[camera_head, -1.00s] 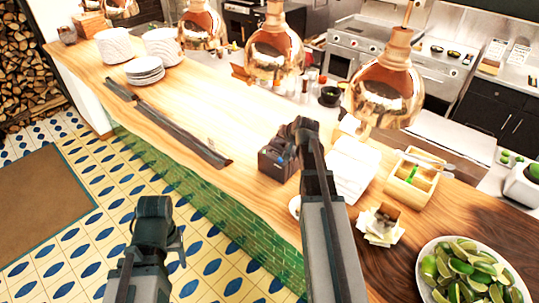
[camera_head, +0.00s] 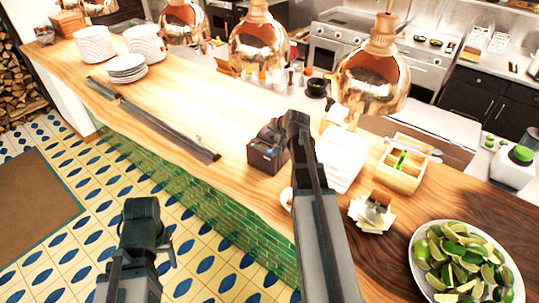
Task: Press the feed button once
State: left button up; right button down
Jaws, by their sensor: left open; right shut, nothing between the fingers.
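A small dark box-shaped device (camera_head: 262,157), which looks like a ticket printer, stands on the wooden counter left of a white stack. A bluish part shows on its top. I cannot make out a feed button; my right gripper and arm cover part of the device. My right gripper (camera_head: 283,127) is shut and empty, at the device's upper right side in the picture. I cannot tell whether it touches the device. My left gripper (camera_head: 168,243) is open and empty, over the tiled floor in front of the counter, away from the device.
Copper lamps (camera_head: 371,80) hang over the counter's far side. A white stack (camera_head: 343,160), a wooden caddy (camera_head: 401,167) and a bowl of limes (camera_head: 419,262) stand to the right. A long dark strip (camera_head: 165,129) lies to the left. Clear wood lies between strip and lamps.

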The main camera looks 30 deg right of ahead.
pick_arm(q)
notch_tip(320, 180, down, 6)
jog(key=b, duration=0.5)
jog(key=shift+f, duration=0.2)
pick_arm(e)
send_over(266, 150)
jog(key=s, duration=0.3)
jog(key=shift+s+f, duration=0.1)
jog(key=shift+f, duration=3.05)
jog(key=shift+f, duration=0.1)
pick_arm(q)
jog(key=shift+f+b, duration=0.4)
jog(key=shift+b, duration=0.2)
pick_arm(e)
jog(key=shift+f, duration=0.3)
pick_arm(q)
jog(key=shift+f+b, duration=0.45)
pick_arm(e)
jog(key=shift+f, duration=0.5)
pick_arm(q)
jog(key=shift+r, duration=0.2)
pick_arm(e)
jog(key=shift+r, duration=0.2)
pick_arm(q)
jog(key=shift+r+p, duration=0.75)
jog(key=shift+p, duration=0.2)
pick_arm(e)
jog(key=shift+r, duration=0.75)
